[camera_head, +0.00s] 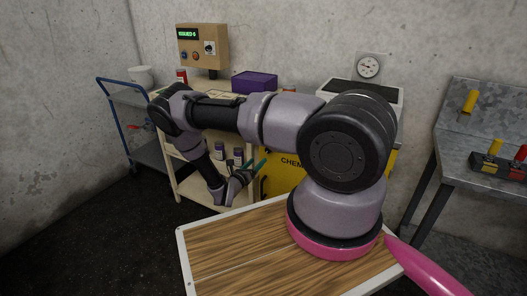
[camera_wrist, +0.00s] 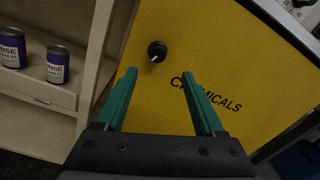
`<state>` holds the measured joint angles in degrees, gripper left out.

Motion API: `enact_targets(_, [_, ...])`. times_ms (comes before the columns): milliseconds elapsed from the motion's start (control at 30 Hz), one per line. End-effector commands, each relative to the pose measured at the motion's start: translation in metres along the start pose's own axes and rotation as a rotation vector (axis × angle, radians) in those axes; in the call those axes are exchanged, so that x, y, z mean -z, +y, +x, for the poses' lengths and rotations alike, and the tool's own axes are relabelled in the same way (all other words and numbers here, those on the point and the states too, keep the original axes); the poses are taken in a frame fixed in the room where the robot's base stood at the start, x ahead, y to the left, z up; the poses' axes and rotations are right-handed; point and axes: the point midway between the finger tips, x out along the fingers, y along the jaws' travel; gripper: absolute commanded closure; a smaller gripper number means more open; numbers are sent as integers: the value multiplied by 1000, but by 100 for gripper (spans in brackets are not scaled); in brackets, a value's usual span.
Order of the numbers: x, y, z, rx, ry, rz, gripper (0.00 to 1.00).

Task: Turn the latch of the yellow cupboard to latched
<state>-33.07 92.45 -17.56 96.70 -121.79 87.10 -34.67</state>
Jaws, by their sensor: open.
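The yellow cupboard (camera_wrist: 190,40) fills the middle of the wrist view, its door marked "CHEMICALS". Its latch, a round black knob with a pale pointer (camera_wrist: 157,51), sits near the door's edge on the shelf side. In the head view the cupboard (camera_head: 277,182) is partly hidden behind my arm, and its latch cannot be made out. My gripper (camera_wrist: 158,80) has two green fingers spread apart with nothing between them. The latch appears just beyond the fingertips, apart from them. In the head view my gripper (camera_head: 258,168) is in front of the cupboard's left side.
A beige shelf unit (camera_wrist: 78,100) with purple-labelled cans (camera_wrist: 57,64) stands beside the cupboard. A control box (camera_head: 203,47) and a purple box (camera_head: 254,82) are on top. A blue trolley (camera_head: 116,105) is at left, a metal bench (camera_head: 487,130) at right.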

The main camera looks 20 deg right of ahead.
Motion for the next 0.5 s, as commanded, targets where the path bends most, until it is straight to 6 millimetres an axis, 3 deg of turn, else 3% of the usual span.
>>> enact_targets(167, [5, 2, 11, -12, -7, -14, 29])
enact_targets(500, [4, 2, 74, -10, -5, -11, 29])
